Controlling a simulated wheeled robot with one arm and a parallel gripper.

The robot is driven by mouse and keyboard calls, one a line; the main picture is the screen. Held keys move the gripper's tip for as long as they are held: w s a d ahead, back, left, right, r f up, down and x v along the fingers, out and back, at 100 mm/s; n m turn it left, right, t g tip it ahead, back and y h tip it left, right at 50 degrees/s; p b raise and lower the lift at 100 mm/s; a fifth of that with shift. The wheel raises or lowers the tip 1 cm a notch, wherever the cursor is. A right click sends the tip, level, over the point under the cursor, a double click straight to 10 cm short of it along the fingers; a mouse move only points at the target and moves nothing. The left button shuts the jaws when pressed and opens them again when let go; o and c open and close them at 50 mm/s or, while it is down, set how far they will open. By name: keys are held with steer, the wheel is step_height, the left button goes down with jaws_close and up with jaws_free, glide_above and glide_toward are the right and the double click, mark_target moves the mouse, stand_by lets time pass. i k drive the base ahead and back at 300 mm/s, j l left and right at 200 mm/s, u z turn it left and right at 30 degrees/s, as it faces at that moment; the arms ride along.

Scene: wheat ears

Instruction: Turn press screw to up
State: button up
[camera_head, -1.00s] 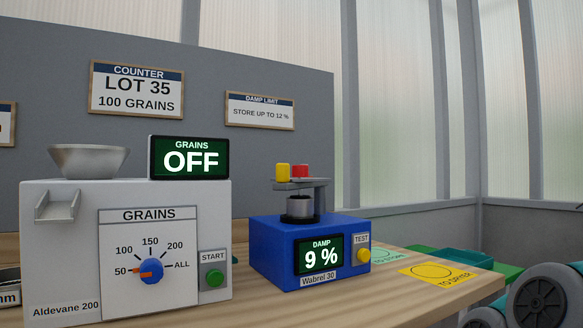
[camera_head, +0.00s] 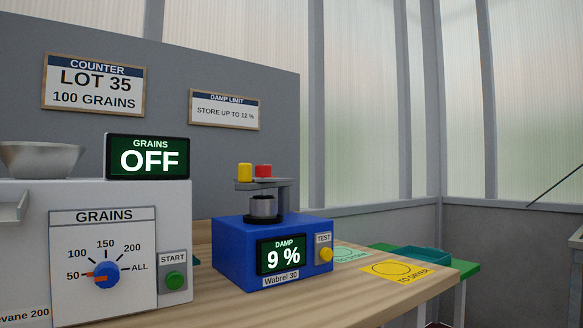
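The blue damp meter (camera_head: 235,250) stands on the bench and its display (camera_head: 285,255) reads "DAMP 9 %". On top, a grey bracket (camera_head: 283,186) reaches over a small metal cup (camera_head: 263,206). A yellow block (camera_head: 245,173) and a red block (camera_head: 264,171) sit side by side above the bracket. I cannot tell which of these belongs to the press screw, or whether it is up or down. My gripper is not in view.
The white grain counter (camera_head: 130,200) stands left with display OFF (camera_head: 148,157), a blue dial (camera_head: 106,273) and a green start button (camera_head: 175,280). A yellow test button (camera_head: 326,254) is on the meter. Bare bench (camera_head: 340,300) and a yellow mat (camera_head: 395,270) lie right.

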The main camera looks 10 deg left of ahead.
mark_target(264, 170)
steer(key=i+l+u, duration=0.15)
steer(key=l+u, duration=0.2)
steer(key=l, duration=0.25)
steer(key=i+l+u, duration=0.1)
steer(key=l+u, duration=0.3)
steer(key=l, duration=0.2)
steer(key=l+u, duration=0.35)
steer(key=l, duration=0.3)
